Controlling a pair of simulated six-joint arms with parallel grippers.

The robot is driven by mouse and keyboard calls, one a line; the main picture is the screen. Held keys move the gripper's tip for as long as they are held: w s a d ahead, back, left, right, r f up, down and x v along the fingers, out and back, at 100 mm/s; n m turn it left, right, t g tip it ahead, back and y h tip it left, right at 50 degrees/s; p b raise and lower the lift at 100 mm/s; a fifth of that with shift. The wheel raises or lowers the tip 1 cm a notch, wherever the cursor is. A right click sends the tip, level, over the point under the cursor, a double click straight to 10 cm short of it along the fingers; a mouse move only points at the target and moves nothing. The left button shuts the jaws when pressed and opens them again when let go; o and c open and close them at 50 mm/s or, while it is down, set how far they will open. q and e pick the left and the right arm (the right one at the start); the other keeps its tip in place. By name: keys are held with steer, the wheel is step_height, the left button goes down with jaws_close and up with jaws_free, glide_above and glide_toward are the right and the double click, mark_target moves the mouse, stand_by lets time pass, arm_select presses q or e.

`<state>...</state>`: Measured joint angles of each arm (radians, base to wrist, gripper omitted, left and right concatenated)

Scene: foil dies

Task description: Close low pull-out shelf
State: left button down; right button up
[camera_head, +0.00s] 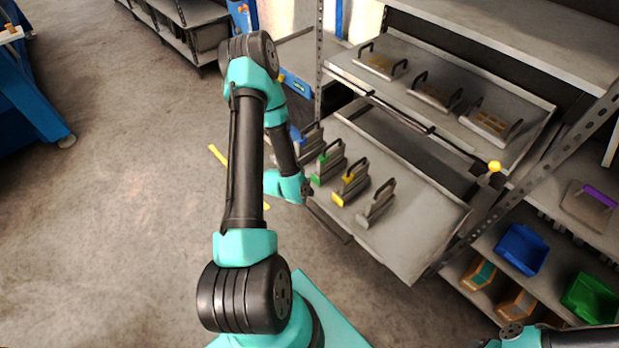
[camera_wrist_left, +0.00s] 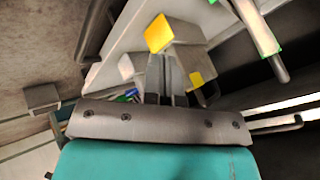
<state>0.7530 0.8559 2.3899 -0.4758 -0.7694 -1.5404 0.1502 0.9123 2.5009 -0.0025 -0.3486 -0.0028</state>
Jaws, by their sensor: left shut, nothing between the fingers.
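The low pull-out shelf (camera_head: 424,232) is a grey tray in the head view, standing out from the rack into the aisle. A dark handle bar (camera_head: 330,220) runs along its front edge. My left gripper (camera_head: 309,190) is at the front left of this shelf, close to the bar; I cannot tell whether it touches. In the left wrist view its fingers (camera_wrist_left: 166,92) are shut and empty, in front of a grey die with a yellow end (camera_wrist_left: 158,33). Only part of my right arm shows at the bottom right corner; its gripper is out of view.
Several handled dies, one with a yellow end (camera_head: 350,183), stand on the low shelf. An upper shelf (camera_head: 460,96) with handled plates is above it. Blue (camera_head: 522,249) and green (camera_head: 592,297) bins sit at the right. The floor at left is mostly clear.

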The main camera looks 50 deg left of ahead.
arm_select(q)
steer(key=s+a+m+t+y, duration=0.1)
steer(key=s+a+m, duration=0.2)
steer(key=a+m, duration=0.2)
steer(key=a, duration=0.3)
steer(key=shift+a+r+t+y, duration=0.25)
steer(key=shift+a+t+y, duration=0.05)
steer(key=shift+t, duration=0.1)
steer(key=shift+f, duration=0.1)
glide_toward(314, 177)
steer(key=x, duration=0.6)
steer(key=shift+s+f, duration=0.3)
steer(key=shift+w, duration=0.5)
